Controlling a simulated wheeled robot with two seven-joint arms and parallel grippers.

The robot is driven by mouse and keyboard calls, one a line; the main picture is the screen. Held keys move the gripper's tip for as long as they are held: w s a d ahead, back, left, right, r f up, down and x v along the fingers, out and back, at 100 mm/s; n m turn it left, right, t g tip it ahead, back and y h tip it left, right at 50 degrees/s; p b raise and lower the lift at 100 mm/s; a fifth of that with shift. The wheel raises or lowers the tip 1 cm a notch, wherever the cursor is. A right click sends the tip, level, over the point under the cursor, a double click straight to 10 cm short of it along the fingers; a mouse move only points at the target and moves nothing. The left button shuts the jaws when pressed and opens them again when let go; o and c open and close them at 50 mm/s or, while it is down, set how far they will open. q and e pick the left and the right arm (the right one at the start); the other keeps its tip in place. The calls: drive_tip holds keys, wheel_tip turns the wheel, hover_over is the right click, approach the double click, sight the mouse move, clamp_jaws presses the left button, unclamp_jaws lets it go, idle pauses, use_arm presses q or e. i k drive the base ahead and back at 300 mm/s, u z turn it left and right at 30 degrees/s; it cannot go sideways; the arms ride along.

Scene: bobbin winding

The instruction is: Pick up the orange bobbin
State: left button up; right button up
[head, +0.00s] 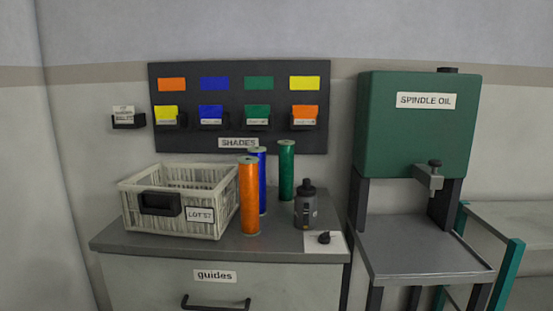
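The orange bobbin (249,198) stands upright on the grey cabinet top, near its front edge. It is a tall orange cylinder with a pale end cap. It stands just right of the white basket and in front of the blue bobbin (263,185), which it partly hides. A green bobbin (286,172) stands upright behind and to the right. Neither of my grippers shows in the head view.
A white basket (182,214) labelled LOT 57 sits left on the cabinet (290,251). A dark bottle (305,208) and a small black object (324,238) stand to the right. A green spindle oil tank (415,130) stands further right. A shade board (238,95) hangs behind.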

sight(248, 168)
drive_tip(key=k, duration=0.55)
drive_tip(key=z, duration=0.85)
drive_tip(key=i, duration=1.65)
drive_tip(key=u, duration=0.65)
drive_tip(key=i, duration=0.3)
drive_tip(key=u, duration=0.35)
